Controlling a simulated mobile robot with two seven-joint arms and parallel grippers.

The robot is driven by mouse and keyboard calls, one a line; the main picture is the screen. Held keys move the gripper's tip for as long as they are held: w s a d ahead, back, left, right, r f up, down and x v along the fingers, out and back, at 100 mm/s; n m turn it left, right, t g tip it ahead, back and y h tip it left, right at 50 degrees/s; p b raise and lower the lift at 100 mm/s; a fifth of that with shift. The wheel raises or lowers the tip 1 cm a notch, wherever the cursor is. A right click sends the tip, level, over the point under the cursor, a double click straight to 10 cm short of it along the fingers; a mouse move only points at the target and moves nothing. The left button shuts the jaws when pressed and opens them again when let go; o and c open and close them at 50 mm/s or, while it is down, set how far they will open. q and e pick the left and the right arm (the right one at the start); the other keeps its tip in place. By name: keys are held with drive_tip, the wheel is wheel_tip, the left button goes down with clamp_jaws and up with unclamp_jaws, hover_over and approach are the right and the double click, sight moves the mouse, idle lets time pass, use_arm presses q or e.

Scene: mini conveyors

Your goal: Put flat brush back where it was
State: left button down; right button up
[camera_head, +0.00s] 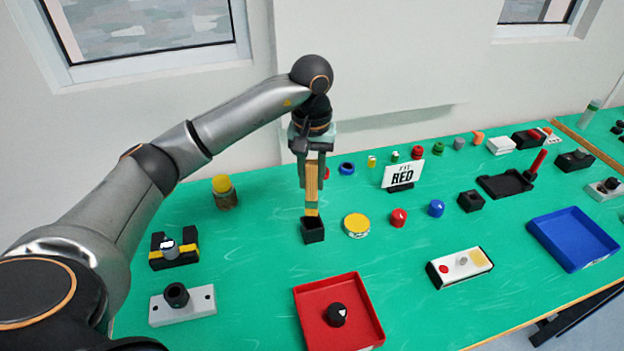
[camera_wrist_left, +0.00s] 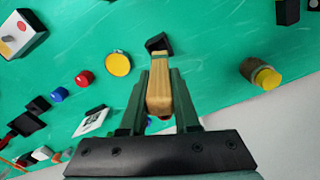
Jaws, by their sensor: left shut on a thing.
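The flat brush (camera_head: 312,183) has a wide wooden handle with a green band near its lower end. My left gripper (camera_head: 311,172) is shut on the flat brush and holds it upright, pointing down. The brush also shows between the fingers in the left wrist view (camera_wrist_left: 160,88). A black square holder (camera_head: 313,233) stands on the green table right under the brush. The brush's lower end meets the holder's opening in the head view; I cannot tell how far inside it is. The holder's top also shows in the wrist view (camera_wrist_left: 157,42). My right gripper is not in view.
A yellow-lidded round tin (camera_head: 356,225) stands close right of the holder. A red tray (camera_head: 310,310) with a black knob lies in front. A yellow-capped jar (camera_head: 226,193) stands to the left.

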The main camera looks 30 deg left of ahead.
use_arm(q)
drive_tip(key=shift+f, duration=0.65)
drive_tip(key=shift+f, duration=0.1)
drive_tip(key=shift+f+b, duration=0.5)
drive_tip(key=shift+f, duration=0.1)
drive_tip(key=c, duration=0.7)
unclamp_jaws()
drive_tip(key=shift+o, duration=0.2)
drive_tip(key=shift+r+p, duration=0.5)
drive_tip(key=shift+r, duration=0.05)
wheel_tip(320, 180, up, 12)
drive_tip(key=shift+r, duration=0.1)
